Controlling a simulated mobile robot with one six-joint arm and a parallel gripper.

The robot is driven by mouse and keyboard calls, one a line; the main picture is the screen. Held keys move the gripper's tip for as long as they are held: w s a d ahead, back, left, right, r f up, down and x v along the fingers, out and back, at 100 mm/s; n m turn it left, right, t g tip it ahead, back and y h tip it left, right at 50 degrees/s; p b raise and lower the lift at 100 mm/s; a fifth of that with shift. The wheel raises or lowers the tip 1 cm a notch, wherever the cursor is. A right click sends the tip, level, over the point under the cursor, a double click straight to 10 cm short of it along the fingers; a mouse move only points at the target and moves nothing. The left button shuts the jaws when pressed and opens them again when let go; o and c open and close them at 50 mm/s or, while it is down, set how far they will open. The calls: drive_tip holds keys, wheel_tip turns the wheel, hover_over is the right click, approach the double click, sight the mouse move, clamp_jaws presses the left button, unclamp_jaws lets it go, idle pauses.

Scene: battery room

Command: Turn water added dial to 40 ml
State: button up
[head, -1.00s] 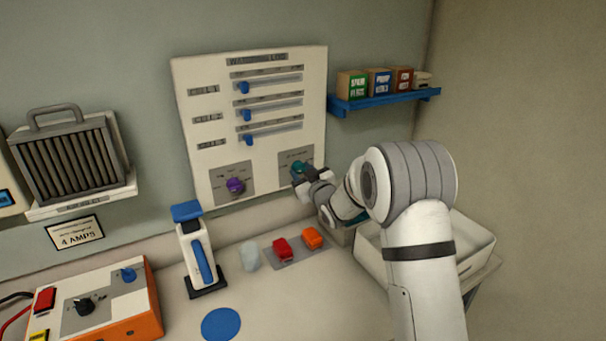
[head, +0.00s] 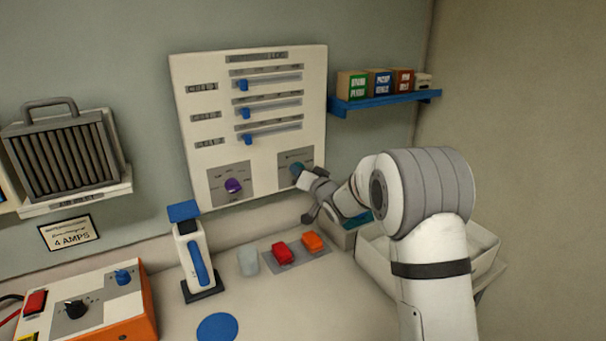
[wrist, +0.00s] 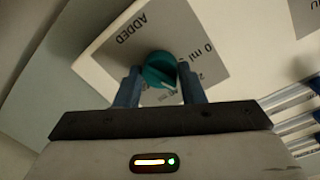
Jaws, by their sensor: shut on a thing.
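The water added dial is a round teal knob (head: 297,168) on a grey plate at the lower right of the white wall board (head: 210,130). In the wrist view the dial (wrist: 158,70) sits between the two blue-grey fingers of my gripper (wrist: 160,84), shut on its sides. Its white pointer line points to the lower right of that view. The plate (wrist: 130,35) reads "ADDED" and "0 ml", upside down; other marks are partly hidden by the fingers. In the head view my gripper (head: 304,178) is at the dial and partly covers it.
A purple dial (head: 233,186) and sliders with blue knobs (head: 245,112) are on the same board. A blue shelf (head: 385,102) with small boxes is to the right. Below are a white bin (head: 485,245), red (head: 283,254) and orange (head: 313,242) pieces, and a bottle (head: 196,258).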

drive_tip(key=shift+w+d+r+m+g+y+p, duration=0.15)
drive_tip(key=shift+m+p, duration=0.9)
drive_tip(key=shift+m, duration=1.15)
drive_tip(key=shift+s+a+m+g+y+p, duration=0.2)
drive_tip(key=shift+m+p, duration=0.85)
drive_tip(key=shift+m, duration=1.15)
drive_tip(key=o, duration=1)
drive_tip(key=shift+c, duration=0.2)
drive_tip(key=b+v, duration=0.2)
drive_tip(key=v, duration=0.5)
drive_tip(key=shift+s+d, duration=0.2)
drive_tip(key=shift+d, duration=0.15)
